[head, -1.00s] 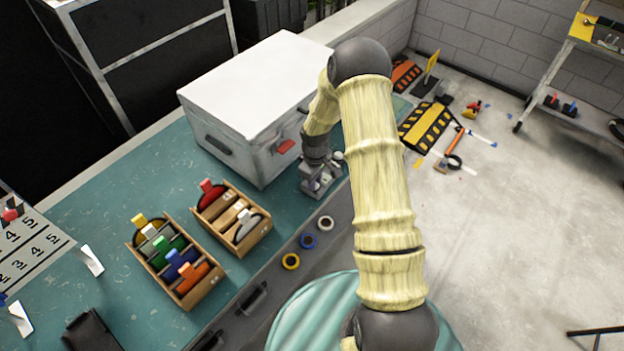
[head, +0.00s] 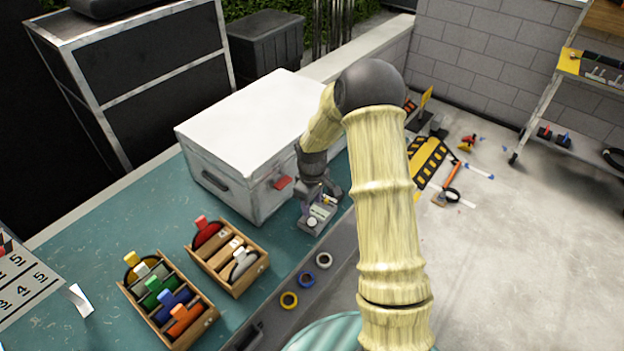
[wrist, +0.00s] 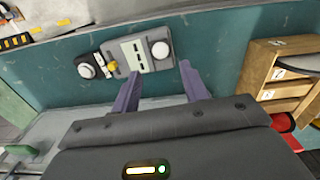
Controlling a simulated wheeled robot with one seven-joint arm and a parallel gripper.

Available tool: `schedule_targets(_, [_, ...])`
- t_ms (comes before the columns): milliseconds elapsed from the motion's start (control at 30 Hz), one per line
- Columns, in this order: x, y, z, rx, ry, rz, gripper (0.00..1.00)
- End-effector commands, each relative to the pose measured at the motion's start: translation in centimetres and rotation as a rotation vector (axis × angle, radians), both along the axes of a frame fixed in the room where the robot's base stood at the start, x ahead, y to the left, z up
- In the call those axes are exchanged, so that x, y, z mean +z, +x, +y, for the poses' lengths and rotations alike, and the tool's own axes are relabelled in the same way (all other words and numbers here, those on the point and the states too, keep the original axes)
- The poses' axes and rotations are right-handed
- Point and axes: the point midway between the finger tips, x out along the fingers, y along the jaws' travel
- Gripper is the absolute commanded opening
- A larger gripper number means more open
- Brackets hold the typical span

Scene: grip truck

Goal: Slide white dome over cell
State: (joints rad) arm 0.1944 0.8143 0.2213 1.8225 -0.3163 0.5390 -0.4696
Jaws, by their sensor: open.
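A grey hand-sized device (wrist: 136,52) lies on the teal bench top in the wrist view, with a light panel of small dark slots. A white round dome-like part (wrist: 160,48) sits at its right end. A second white dome (wrist: 87,70) sits on a dark part at its left end, beside a yellow tab (wrist: 111,66). I cannot tell which round part covers the cell. My gripper (wrist: 160,84) is open and empty, its two purple-grey fingers just short of the device. In the head view, the device (head: 322,212) lies under my gripper, partly hidden.
A large white case (head: 245,130) stands close behind my gripper. Wooden racks (head: 212,318) with coloured pieces stand at the front left. Several tape rolls (head: 307,280) lie on the grey front strip. Bare teal bench shows between case and racks.

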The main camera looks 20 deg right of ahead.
Motion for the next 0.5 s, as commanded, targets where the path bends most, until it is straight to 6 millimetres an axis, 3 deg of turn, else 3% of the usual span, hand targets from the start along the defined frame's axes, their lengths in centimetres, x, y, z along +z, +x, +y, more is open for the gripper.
schedule_targets(500, [9.6,0.1,-0.1,-0.001,0.000,-0.004,0.44])
